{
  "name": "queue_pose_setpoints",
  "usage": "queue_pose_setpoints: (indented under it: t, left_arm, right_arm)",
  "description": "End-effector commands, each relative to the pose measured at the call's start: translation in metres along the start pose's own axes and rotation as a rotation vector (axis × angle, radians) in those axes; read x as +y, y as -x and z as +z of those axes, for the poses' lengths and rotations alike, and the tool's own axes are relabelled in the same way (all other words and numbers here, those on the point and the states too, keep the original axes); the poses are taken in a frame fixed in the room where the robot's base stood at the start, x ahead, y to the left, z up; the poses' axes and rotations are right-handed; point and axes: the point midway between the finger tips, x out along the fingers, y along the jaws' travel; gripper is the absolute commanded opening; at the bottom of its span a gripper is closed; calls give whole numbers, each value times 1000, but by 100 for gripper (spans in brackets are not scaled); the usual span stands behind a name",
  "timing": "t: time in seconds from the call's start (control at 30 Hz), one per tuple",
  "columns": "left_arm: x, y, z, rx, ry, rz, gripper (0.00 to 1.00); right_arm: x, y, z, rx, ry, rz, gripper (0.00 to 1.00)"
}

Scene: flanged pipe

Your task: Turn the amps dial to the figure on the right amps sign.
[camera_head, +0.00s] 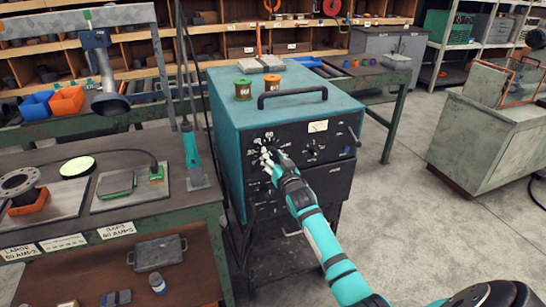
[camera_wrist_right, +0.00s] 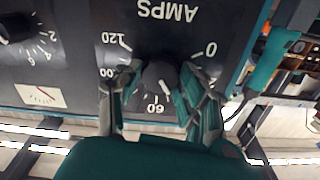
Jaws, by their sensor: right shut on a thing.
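The amps dial, a dark round knob (camera_wrist_right: 160,74), sits on the black front panel of the teal welding machine (camera_head: 235,100). The right wrist view shows it upside down, with 0, 60, 100 and 120 legible around it. My right gripper (camera_head: 266,158) is shut on the knob, one finger on each side. Its fingers hide part of the scale, and I cannot clearly read the pointer. The right amps sign (camera_head: 117,230) is a white label on the workbench's front edge; its figure is too small to read surely. My left gripper is not in view.
A second amps sign (camera_head: 19,252) is on the same edge, farther left. Another knob (camera_wrist_right: 14,28) and a small meter (camera_wrist_right: 40,95) share the panel. Open floor lies to the right.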

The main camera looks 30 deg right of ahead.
Motion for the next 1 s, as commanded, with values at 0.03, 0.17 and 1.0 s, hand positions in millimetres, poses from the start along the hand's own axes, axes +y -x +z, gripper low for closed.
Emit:
queue_pose_setpoints:
  t: [0.03,0.17,1.0]
  left_arm:
    - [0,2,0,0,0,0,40]
    - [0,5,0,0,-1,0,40]
    - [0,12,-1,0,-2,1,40]
  right_arm:
    - [0,0,-1,0,-32,0,7]
    - [0,0,-1,1,-129,0,7]
    - [1,0,0,1,-597,1,7]
